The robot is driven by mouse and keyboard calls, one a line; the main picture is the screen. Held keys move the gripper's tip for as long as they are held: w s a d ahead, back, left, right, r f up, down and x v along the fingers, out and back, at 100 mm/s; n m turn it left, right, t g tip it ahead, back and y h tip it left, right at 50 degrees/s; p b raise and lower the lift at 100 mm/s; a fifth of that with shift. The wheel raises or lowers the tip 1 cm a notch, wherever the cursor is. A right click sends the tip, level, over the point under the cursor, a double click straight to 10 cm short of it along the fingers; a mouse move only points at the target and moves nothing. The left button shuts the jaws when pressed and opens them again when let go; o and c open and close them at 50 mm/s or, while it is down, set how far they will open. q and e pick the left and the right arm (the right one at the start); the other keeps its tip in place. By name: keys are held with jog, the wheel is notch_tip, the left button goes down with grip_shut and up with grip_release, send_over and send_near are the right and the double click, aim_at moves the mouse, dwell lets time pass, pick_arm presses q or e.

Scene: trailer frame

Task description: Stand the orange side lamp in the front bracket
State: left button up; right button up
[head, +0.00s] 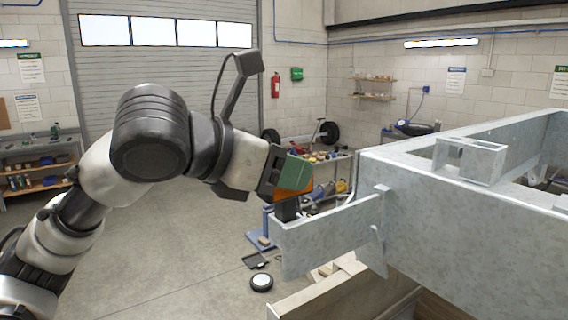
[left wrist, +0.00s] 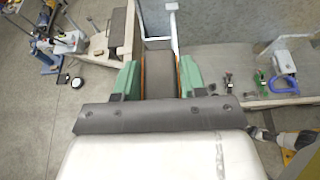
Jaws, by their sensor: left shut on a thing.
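My left gripper (head: 292,178), with green fingers, is shut on the orange side lamp (head: 288,197). The lamp's orange part shows just below the fingers, and its dark lower part (head: 287,211) points down at the top edge of a flat metal bracket arm (head: 330,236). I cannot tell whether the lamp touches this arm or is behind it. In the left wrist view the dark back of the lamp (left wrist: 160,74), with orange edges, lies between the fingers, and a thin metal bracket part (left wrist: 174,24) is just beyond.
The grey trailer frame (head: 470,215) fills the right side, with a box-shaped bracket (head: 470,160) on top. Timber (head: 345,290) lies under the bracket arm. A cart (head: 325,170) with tools stands behind. The floor at left is clear.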

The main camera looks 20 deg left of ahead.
pick_arm(q)
jog(key=shift+f+b, duration=0.35)
jog(key=shift+f, duration=0.35)
jog(key=shift+f+b, duration=0.4)
jog(key=shift+f, duration=0.35)
jog(key=o, duration=1.1)
jog(key=shift+s+a+r+b, duration=0.15)
jog(key=shift+s+a+b, duration=0.15)
jog(key=shift+s+a, duration=0.1)
jog(key=b+v, duration=0.2)
jog(key=v, duration=0.7)
jog(key=shift+s+r+b, duration=0.2)
jog(key=shift+s+b, duration=0.05)
jog(key=shift+b, duration=0.15)
jog(key=shift+a, duration=0.1)
